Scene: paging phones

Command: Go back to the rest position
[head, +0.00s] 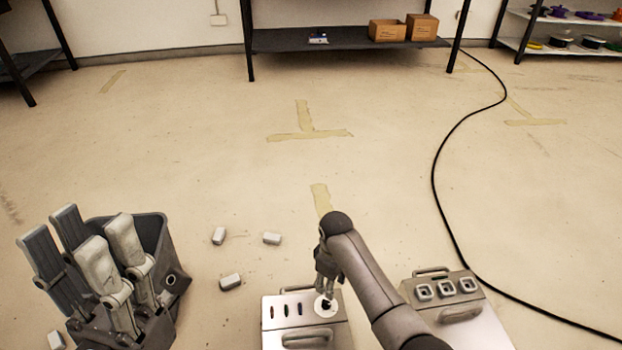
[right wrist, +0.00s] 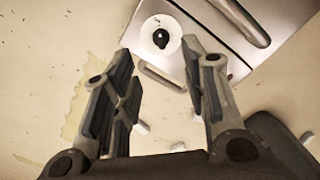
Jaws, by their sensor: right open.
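My right gripper (head: 325,272) hangs over a metal box (head: 270,337) that has small slots on top and a white disc (head: 322,312) with a dark knob. In the right wrist view my right gripper (right wrist: 156,50) is open and empty, its fingers apart. The white disc (right wrist: 147,31) and its black knob (right wrist: 161,39) show beyond the fingertips, and the metal box (right wrist: 210,25) is at the upper right. My left gripper (head: 85,245) is raised at the lower left, with nothing visible in it. I cannot tell how far its fingers are apart.
A second metal box (head: 485,327) with square buttons stands at the right. Several small grey blocks (head: 230,281) lie on the floor. A black cable (head: 434,185) curves across the right. A shelf (head: 340,40) with cardboard boxes (head: 387,30) stands at the back.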

